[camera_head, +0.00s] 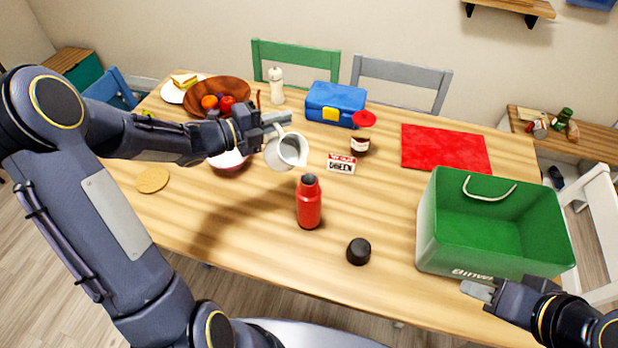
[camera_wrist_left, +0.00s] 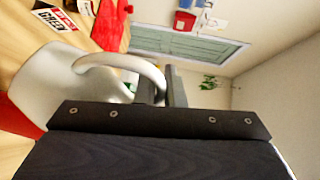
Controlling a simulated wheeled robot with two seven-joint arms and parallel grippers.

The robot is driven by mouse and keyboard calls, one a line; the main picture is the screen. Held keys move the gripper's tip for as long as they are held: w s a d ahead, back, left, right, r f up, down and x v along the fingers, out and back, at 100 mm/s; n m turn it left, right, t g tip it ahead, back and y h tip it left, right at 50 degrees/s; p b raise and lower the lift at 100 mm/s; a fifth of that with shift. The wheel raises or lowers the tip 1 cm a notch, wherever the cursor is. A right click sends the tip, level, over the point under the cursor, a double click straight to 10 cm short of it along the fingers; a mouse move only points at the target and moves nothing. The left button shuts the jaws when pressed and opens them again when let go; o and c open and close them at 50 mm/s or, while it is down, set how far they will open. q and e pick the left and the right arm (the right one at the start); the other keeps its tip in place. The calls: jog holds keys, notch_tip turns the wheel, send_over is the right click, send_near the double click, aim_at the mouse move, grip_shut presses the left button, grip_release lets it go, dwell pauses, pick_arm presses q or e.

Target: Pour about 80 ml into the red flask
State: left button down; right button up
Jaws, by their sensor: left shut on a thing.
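The red flask (camera_head: 309,203) stands upright and uncapped on the table, its dark mouth facing up. A black cap (camera_head: 358,251) lies on the table to its right and nearer me. My left gripper (camera_head: 270,128) is shut on the handle of a white pitcher (camera_head: 287,151), holding it in the air above and behind the flask, tilted toward the right. The pitcher (camera_wrist_left: 75,88) fills the left of the left wrist view. No stream of liquid shows, and its contents cannot be made out. My right gripper (camera_head: 480,290) is at the lower right, near the green crate, with nothing visible in it.
The green crate (camera_head: 495,257) stands at the table's right. A red mat (camera_head: 445,148), a blue lunch box (camera_head: 336,103), an open jar (camera_head: 360,145) and a small sign (camera_head: 341,163) lie behind the flask. A wooden fruit bowl (camera_head: 217,97) is at the back left.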

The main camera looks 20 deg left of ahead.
aim_at(279, 145)
pick_arm(q)
jog(key=w+a+f+n+t+h+b, duration=0.1)
jog(key=w+a+f+n+b, duration=0.3)
jog(key=f, duration=0.5)
jog(key=shift+w+a+n, duration=0.2)
jog(key=shift+a+n, duration=1.2)
jog(key=shift+n, duration=0.4)
dwell(1.1)
